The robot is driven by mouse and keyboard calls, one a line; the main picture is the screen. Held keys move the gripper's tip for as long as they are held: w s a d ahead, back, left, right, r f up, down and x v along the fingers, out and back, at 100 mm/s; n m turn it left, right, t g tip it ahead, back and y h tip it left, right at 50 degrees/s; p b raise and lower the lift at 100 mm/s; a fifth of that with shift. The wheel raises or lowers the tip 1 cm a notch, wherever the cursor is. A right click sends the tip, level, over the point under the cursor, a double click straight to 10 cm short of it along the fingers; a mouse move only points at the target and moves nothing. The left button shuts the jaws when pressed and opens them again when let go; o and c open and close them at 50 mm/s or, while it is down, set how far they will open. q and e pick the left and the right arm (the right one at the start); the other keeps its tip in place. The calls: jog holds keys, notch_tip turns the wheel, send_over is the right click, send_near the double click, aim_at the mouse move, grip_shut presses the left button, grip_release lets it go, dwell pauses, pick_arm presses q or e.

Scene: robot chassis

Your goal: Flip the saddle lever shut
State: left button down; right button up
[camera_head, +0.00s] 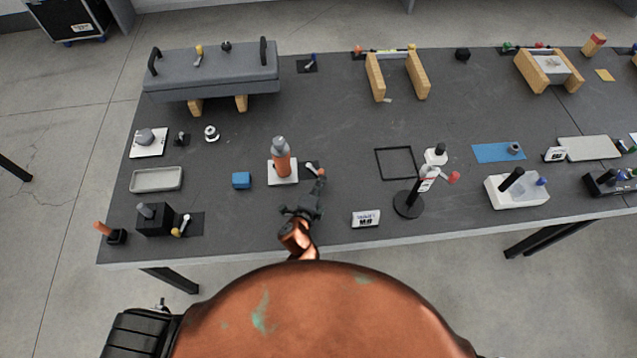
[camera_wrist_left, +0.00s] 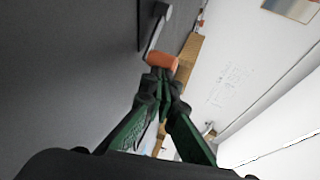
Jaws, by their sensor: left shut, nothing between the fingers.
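A small lever with a pale grey arm and an orange-red end stands beside the orange and grey bottle-shaped part (camera_head: 281,160), to its right. In the left wrist view, the grey lever arm (camera_wrist_left: 158,28) runs from a dark base plate to its orange end (camera_wrist_left: 161,61). My left gripper (camera_head: 319,180) is shut and empty, right at the lever's end. In the wrist view, its closed green and black fingertips (camera_wrist_left: 160,76) lie against or just short of the orange end; I cannot tell which. The gripper partly covers the lever in the head view. My right gripper is out of view.
The dark table (camera_head: 325,120) is clear behind the lever.

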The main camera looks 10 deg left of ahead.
pick_arm(q)
jog(key=shift+w+d, duration=0.55)
jog(key=shift+w+d+b, duration=0.35)
jog(key=shift+w+d, duration=0.6)
jog(key=shift+w, duration=0.25)
jog(key=shift+a, duration=0.2)
dwell(0.4)
